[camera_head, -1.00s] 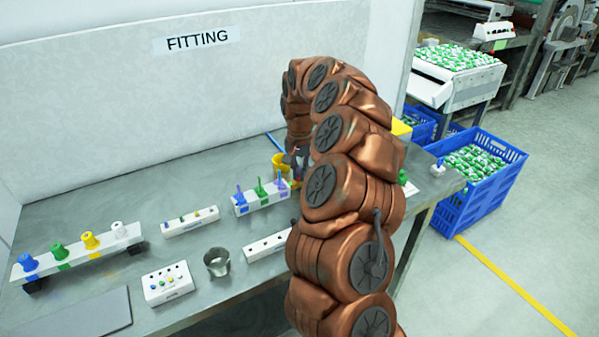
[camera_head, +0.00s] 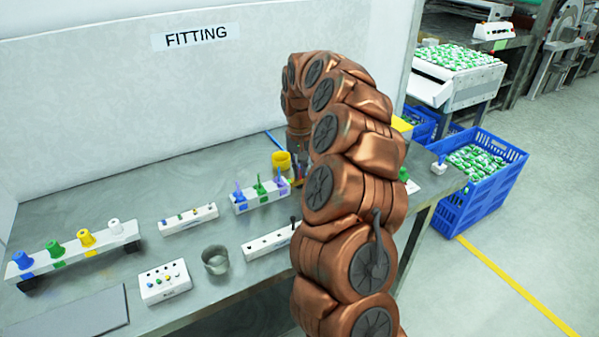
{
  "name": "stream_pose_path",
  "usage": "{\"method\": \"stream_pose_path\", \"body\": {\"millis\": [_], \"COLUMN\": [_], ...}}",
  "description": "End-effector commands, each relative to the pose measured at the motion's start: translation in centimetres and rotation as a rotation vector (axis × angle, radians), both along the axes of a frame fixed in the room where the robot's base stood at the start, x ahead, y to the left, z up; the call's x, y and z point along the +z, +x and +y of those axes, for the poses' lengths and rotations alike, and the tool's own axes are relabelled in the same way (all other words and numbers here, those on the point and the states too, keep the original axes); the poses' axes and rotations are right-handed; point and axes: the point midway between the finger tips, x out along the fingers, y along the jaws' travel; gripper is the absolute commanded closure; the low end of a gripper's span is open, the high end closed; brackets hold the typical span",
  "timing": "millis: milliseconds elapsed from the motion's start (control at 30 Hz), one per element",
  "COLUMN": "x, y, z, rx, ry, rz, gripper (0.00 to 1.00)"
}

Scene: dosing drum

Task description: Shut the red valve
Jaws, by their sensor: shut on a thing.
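The valve rack (camera_head: 262,201) is a white block on the bench with blue (camera_head: 239,191), green (camera_head: 260,185) and purple (camera_head: 279,182) upright levers. A small reddish part at its right end, seemingly the red valve (camera_head: 297,180), shows only as a sliver beside my copper arm. My gripper (camera_head: 298,166) is small and dark there, mostly hidden behind the arm. It seems shut on the red valve, but the contact and the lever's angle are not clear.
A yellow cup (camera_head: 281,161) stands behind the rack. A metal cup (camera_head: 215,260), a button box (camera_head: 165,282), two low white strips (camera_head: 188,218) (camera_head: 270,243) and a rack with coloured knobs (camera_head: 75,251) stand on the bench. Blue crates are at right.

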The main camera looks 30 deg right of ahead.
Motion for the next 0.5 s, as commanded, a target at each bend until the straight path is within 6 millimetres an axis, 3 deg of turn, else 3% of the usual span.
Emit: {"method": "stream_pose_path", "body": {"millis": [500], "x": [-0.07], "y": [-0.09], "z": [-0.11], "rx": [0.344], "ry": [0.002], "rz": [0.001], "gripper": [1.00]}}
